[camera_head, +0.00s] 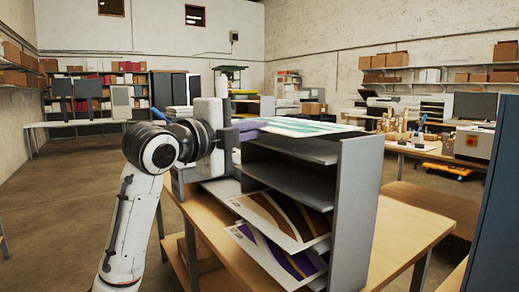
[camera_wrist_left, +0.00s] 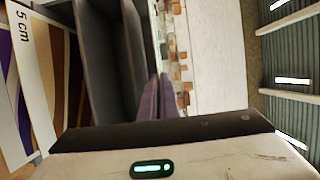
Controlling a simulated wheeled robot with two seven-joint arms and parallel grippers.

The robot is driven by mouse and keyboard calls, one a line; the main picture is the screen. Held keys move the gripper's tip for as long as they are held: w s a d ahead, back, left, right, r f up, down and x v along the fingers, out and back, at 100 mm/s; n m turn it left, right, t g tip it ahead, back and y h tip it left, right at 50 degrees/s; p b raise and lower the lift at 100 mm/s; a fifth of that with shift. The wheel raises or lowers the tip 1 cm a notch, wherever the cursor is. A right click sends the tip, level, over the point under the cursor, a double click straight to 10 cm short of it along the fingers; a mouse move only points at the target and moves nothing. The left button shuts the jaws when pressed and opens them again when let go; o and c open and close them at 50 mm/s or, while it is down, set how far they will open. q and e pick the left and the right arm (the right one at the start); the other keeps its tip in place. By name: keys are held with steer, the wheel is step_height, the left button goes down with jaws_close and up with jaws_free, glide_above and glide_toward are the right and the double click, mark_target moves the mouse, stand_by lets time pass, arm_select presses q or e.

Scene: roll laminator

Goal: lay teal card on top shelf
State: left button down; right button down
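The teal card (camera_head: 305,126), white with teal stripes, is at the top of the grey shelf rack (camera_head: 352,215) in the head view. It lies flat and roughly level over the top shelf (camera_head: 295,149); whether it touches the shelf is hard to tell. My left gripper (camera_head: 250,126) is at the card's left end, its purple fingers closed on that edge. In the left wrist view the fingers (camera_wrist_left: 158,97) are close together, and the card is at most a thin edge-on strip. My right gripper is out of view.
Brown-and-purple printed cards (camera_head: 287,220) stick out of the lower shelves. The rack stands on a wooden table (camera_head: 405,232) with free room to its right. A dark blue panel (camera_head: 492,215) stands at the right edge. A bench with a machine (camera_head: 472,143) is behind.

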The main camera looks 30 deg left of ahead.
arm_select(q)
step_height(320, 180, down, 4)
steer(key=shift+r, duration=0.1)
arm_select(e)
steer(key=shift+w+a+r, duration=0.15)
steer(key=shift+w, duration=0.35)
arm_select(q)
steer(key=shift+f+b, duration=0.2)
steer(key=shift+b, duration=0.15)
steer(key=c, duration=2)
jaws_free()
